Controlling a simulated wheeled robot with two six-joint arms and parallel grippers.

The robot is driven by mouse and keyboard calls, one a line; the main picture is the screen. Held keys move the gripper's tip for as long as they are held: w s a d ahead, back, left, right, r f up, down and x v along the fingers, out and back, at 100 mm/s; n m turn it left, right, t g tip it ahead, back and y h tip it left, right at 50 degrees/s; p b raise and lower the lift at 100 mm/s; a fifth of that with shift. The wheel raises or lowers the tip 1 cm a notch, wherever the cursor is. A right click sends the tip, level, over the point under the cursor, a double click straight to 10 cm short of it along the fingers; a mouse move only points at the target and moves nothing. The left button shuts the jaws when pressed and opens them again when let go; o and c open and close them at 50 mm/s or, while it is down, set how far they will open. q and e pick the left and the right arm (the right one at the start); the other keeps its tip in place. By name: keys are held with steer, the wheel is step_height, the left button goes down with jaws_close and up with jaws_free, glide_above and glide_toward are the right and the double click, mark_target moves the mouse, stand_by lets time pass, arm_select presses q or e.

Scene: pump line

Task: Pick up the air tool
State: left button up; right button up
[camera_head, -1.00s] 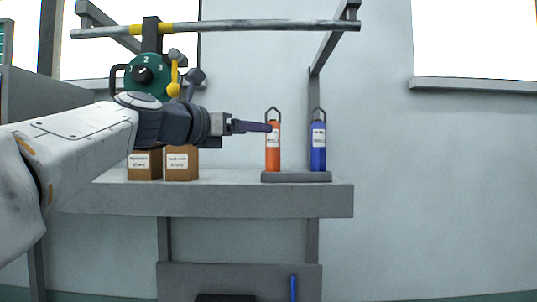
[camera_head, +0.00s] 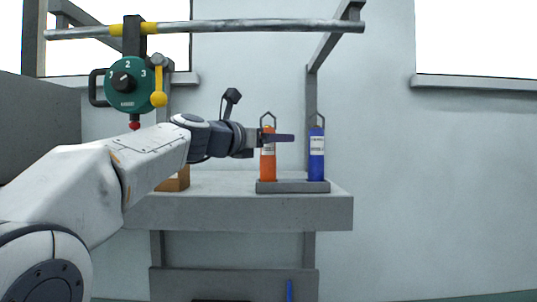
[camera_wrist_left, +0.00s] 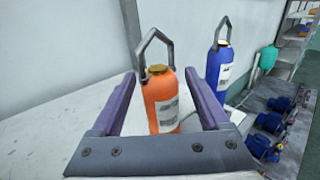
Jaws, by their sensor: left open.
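An orange cylinder (camera_head: 268,166) with a metal hook loop on top and a white label stands upright in a grey holder (camera_head: 293,187) on the shelf. A similar blue cylinder (camera_head: 316,155) stands to its right. I cannot tell which one is the air tool. My left gripper (camera_head: 285,138) overlaps the upper part of the orange cylinder in the head view. In the left wrist view, the open purple fingers of the gripper (camera_wrist_left: 161,80) lie on either side of the orange cylinder (camera_wrist_left: 165,108), and the blue cylinder (camera_wrist_left: 217,72) is outside, to the right. My right gripper is not seen.
A green dial unit (camera_head: 127,86) with a yellow lever hangs from a metal rail (camera_head: 240,26) above my arm. A brown box (camera_head: 176,180) sits on the grey shelf (camera_head: 245,211), partly behind my arm. The shelf right of the holder is clear.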

arm_select(q)
steer(key=shift+w+d, duration=0.5)
steer(key=shift+w, duration=0.05)
jaws_close()
stand_by(1.0)
steer(key=shift+a+r, duration=0.1)
steer(key=shift+r, duration=0.05)
